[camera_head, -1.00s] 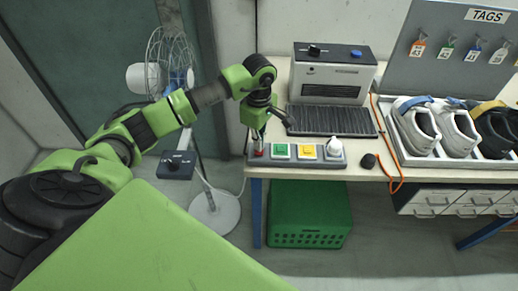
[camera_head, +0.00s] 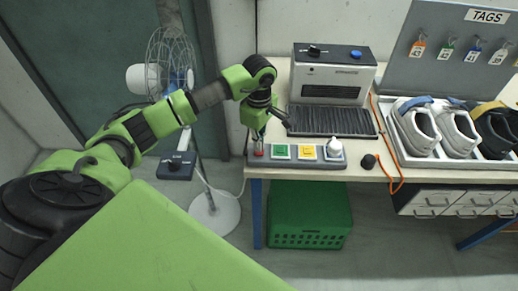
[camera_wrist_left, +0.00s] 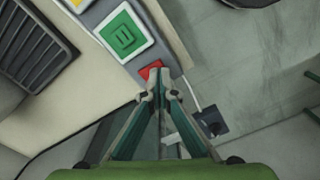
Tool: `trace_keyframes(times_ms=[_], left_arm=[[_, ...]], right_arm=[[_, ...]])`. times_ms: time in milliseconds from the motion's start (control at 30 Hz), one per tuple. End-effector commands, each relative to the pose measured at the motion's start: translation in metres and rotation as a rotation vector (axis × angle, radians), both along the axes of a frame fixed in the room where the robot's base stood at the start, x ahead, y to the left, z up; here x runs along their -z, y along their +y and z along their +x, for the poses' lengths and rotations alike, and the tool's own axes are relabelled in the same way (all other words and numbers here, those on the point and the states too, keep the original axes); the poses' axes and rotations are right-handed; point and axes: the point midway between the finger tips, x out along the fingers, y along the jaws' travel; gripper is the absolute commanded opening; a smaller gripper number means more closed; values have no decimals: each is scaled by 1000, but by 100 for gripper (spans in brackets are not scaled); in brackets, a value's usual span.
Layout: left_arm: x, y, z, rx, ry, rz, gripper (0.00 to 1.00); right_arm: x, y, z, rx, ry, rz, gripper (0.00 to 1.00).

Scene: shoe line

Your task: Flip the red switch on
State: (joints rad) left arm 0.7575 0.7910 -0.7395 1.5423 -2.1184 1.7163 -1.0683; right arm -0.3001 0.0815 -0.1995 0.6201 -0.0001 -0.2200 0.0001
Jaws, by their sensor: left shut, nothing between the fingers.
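The red switch (camera_head: 259,150) is at the left end of the grey switch panel (camera_head: 318,163) on the table's front edge. In the left wrist view the red switch (camera_wrist_left: 150,70) shows just beyond my fingertips, partly hidden by them. My left gripper (camera_head: 259,140) points down at the red switch, shut and empty; in the left wrist view its fingertips (camera_wrist_left: 160,80) meet at the red switch's edge. I cannot tell whether they touch it. The switch's on or off position is not clear. My right gripper is in neither view.
A grey machine (camera_head: 334,75) with a black conveyor (camera_head: 333,121) stands behind. A fan (camera_head: 168,75) stands left of the table, shoes (camera_head: 416,125) to the right.

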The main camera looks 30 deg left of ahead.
Motion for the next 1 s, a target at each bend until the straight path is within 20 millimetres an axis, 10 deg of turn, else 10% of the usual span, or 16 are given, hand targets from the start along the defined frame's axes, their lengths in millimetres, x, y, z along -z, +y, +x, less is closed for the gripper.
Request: trace_keyframes(times_ms=[1000], left_arm=[[14, 0, 0, 0, 0, 0, 0]], right_arm=[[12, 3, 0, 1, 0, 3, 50]])
